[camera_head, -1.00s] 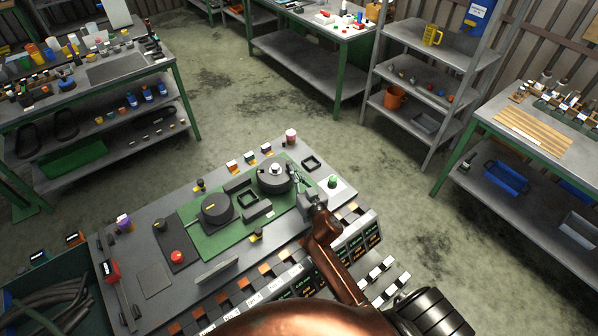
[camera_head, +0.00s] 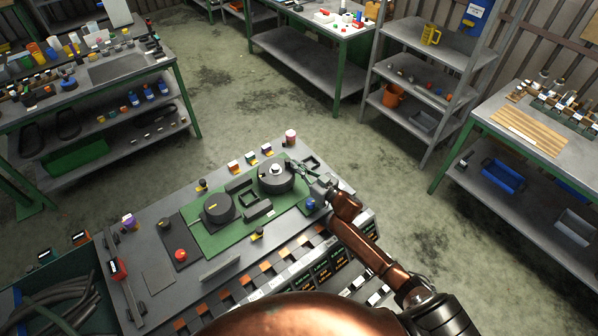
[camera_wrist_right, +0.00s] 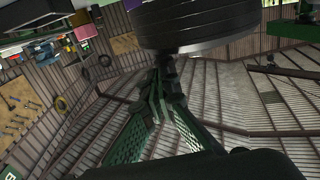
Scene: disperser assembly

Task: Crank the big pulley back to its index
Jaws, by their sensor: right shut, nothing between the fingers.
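The round dark pulley with a pale hub (camera_head: 277,180) sits at the right end of the green plate (camera_head: 205,246). A second dark disc with a yellow mark (camera_head: 217,209) sits to its left; I cannot tell by size which is the big pulley. My right gripper (camera_head: 294,166) is shut and empty at the upper right edge of the right-hand pulley. In the right wrist view, a grooved dark pulley (camera_wrist_right: 200,25) fills the top, with the shut fingertips (camera_wrist_right: 160,80) just below a short dark post under it. Contact is unclear. My left gripper is out of view.
A red button (camera_head: 180,254) and a dark pad lie left of the green plate. Small coloured blocks (camera_head: 250,158) stand along the bench's back edge. Several bins line the front, partly behind my arm. A pink-topped jar (camera_head: 291,136) stands at the back corner.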

